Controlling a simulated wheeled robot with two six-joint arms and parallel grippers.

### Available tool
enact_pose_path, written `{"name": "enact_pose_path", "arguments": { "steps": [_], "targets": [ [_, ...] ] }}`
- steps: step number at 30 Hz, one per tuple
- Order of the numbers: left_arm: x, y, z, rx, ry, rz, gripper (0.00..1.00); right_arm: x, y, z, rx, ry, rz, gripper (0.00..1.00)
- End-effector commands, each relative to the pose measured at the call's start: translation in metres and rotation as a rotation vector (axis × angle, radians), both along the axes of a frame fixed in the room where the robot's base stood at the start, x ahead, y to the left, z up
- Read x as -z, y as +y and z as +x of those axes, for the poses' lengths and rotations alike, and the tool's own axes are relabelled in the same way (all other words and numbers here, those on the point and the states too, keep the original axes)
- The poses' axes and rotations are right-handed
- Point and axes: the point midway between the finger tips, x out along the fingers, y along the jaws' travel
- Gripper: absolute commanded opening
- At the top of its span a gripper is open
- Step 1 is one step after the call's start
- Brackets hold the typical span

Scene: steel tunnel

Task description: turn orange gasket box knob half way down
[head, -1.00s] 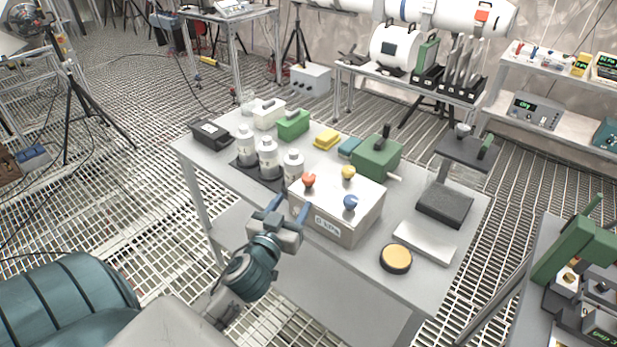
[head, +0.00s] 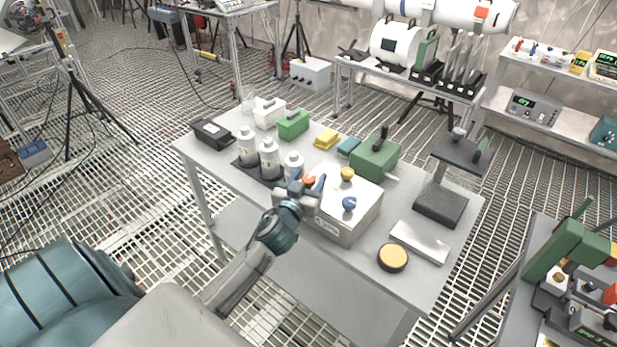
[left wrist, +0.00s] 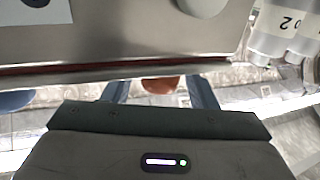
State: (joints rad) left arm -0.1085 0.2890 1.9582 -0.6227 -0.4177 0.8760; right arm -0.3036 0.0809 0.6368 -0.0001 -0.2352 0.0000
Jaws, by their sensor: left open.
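The gasket box (head: 340,222) is a pale box on the grey table, with orange, yellow and blue knobs on top. The orange knob (head: 309,180) is at its left. My left gripper (head: 310,182) is open at the orange knob, with its blue fingers on either side of it in the head view. In the left wrist view the orange knob (left wrist: 160,85) shows between the two fingers, partly hidden by the gripper body. I cannot tell whether the fingers touch it. The yellow knob (head: 347,174) and blue knob (head: 349,203) stand to the right. My right gripper is not in view.
White bottles (head: 269,160) stand on a dark tray just left of the box. A green box (head: 375,160) is behind it.

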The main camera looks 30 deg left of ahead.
Motion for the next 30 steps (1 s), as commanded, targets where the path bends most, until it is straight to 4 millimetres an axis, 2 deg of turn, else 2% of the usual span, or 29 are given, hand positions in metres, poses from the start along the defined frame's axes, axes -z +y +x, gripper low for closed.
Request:
{"name": "enact_pose_path", "arguments": {
  "steps": [2, 3, 9, 23, 28, 30],
  "targets": [
    [0.0, 0.0, 0.0, 0.0, 0.0, 0.0, 0.52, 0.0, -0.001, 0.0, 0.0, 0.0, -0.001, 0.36],
    [0.0, 0.0, 0.0, 0.0, 0.0, 0.0, 0.48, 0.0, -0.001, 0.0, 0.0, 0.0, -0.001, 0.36],
    [0.0, 0.0, 0.0, 0.0, 0.0, 0.0, 0.09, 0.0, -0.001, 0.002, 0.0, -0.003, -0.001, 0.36],
    [-0.001, 0.0, 0.0, 0.053, 0.002, 0.002, 0.09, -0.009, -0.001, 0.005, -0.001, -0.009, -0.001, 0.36],
    [-0.003, 0.0, 0.0, 0.117, 0.008, 0.002, 0.09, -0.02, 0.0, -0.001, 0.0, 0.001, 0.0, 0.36],
    [-0.004, -0.001, 0.001, 0.15, 0.012, 0.002, 0.09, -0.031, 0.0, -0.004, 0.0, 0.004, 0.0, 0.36]
  ]
}}
